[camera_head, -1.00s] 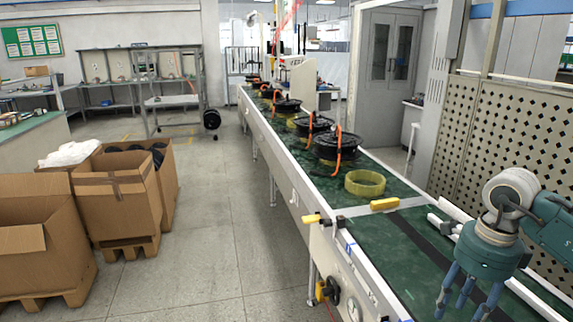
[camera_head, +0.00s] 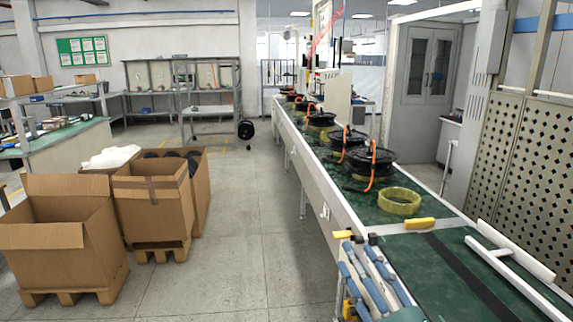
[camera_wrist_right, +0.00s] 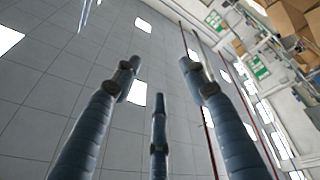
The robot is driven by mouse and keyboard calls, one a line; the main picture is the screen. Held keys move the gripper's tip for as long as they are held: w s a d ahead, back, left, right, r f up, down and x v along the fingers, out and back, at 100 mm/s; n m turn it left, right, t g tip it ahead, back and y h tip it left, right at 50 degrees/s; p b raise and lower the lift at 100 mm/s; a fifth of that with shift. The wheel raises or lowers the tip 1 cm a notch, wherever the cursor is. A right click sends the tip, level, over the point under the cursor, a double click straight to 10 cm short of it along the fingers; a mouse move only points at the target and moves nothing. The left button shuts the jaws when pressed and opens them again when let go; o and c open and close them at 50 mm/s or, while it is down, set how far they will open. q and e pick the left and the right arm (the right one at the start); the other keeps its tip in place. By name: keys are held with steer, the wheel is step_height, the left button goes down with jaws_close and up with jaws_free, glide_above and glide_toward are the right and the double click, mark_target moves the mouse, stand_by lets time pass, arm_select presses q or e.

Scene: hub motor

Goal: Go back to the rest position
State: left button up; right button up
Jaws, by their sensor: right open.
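My right gripper (camera_head: 362,262) is at the bottom of the head view, over the near left edge of the conveyor. Its blue fingers point upward and hold nothing. In the right wrist view its fingers (camera_wrist_right: 160,85) are spread apart with only ceiling and wall behind them. My left gripper cannot be made out in the head view.
A green-topped conveyor (camera_head: 436,262) runs away from me, bearing black hubs (camera_head: 371,161) with orange cables and a yellow ring (camera_head: 399,201). Cardboard boxes (camera_head: 60,235) stand on pallets at left. The floor (camera_head: 240,220) between is clear. A perforated panel (camera_head: 545,150) stands at right.

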steer(key=s+d+f+m+g+h, duration=0.2)
steer(key=s+d+f+m+g, duration=0.15)
steer(key=f, duration=0.45)
steer(key=s+d+f+m+g+h, duration=0.2)
steer(key=s+f+m+h, duration=0.15)
steer(key=f, duration=0.35)
steer(key=s+d+f+m+g+h, duration=0.2)
steer(key=d+f+m+g, duration=0.15)
steer(key=f, duration=0.45)
steer(key=s+a+f+m+g+y, duration=0.15)
steer(key=s+f+g, duration=0.25)
steer(key=s+f, duration=0.45)
steer(key=s+a+f+m+g, duration=0.15)
steer(key=s+f+g, duration=0.3)
steer(key=s, duration=0.75)
step_height(320, 180, down, 24)
steer(key=s, duration=0.1)
steer(key=s+d+f, duration=0.2)
steer(key=s+f, duration=0.6)
steer(key=s, duration=0.1)
steer(key=s+d+f+g, duration=0.1)
steer(key=s+d+f, duration=0.1)
steer(key=s+f, duration=0.6)
steer(key=shift+s+f, duration=0.4)
steer(key=shift+f, duration=0.25)
